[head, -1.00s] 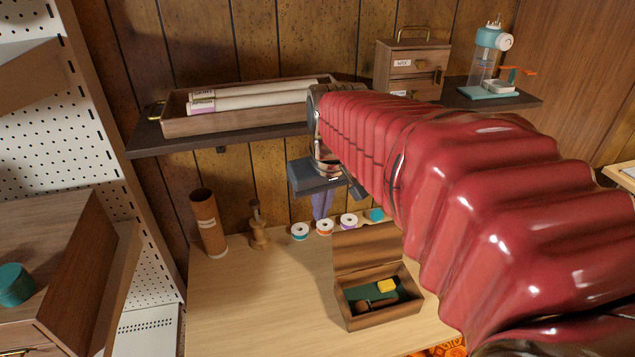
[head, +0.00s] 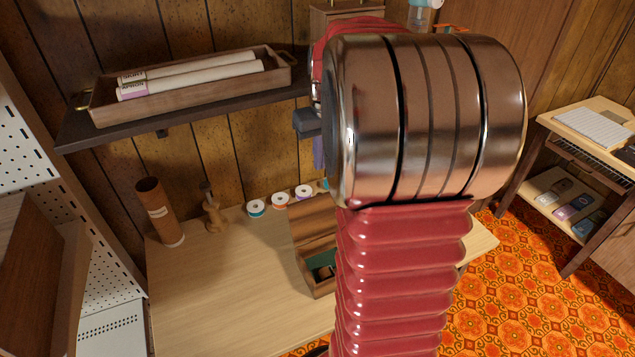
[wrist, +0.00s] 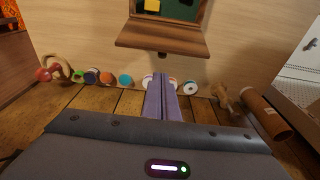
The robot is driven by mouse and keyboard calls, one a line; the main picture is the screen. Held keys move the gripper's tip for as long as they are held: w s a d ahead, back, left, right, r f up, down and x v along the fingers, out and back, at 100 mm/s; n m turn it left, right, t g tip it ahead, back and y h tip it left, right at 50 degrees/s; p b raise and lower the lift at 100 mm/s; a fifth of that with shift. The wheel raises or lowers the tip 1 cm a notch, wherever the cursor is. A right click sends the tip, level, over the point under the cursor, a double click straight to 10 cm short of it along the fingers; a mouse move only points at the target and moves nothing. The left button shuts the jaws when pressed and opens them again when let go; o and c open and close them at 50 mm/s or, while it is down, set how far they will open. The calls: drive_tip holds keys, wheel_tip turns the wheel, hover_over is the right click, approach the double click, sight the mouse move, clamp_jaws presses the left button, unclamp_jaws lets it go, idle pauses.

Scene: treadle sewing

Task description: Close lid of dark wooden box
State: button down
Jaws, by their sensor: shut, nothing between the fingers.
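The dark wooden box (head: 319,288) stands on the light table with its lid (head: 313,222) raised open at the back. Its green lining shows, but my arm hides its right part. In the wrist view the open lid (wrist: 162,38) is at the top, with a yellow item and green lining beyond it. My gripper (wrist: 162,76) has purple fingers, pressed together and empty. They point toward the lid from the wall side, apart from it in the picture. In the head view only part of the gripper shows, left of my arm.
Several thread spools (head: 280,201) line the table's back edge. A wooden spindle (head: 212,210) and a brown tube (head: 158,212) stand to the left. A wall shelf (head: 75,132) with a tray (head: 190,88) of rolls hangs above. The table's left front is clear.

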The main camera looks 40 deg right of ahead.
hover_over(323, 213)
drive_tip(key=w+d, duration=0.2)
drive_tip(key=w, duration=0.3)
wheel_tip(323, 213, down, 10)
drive_tip(key=shift+s+d, duration=0.1)
drive_tip(key=shift+s, duration=0.05)
drive_tip(key=shift+r, duration=0.15)
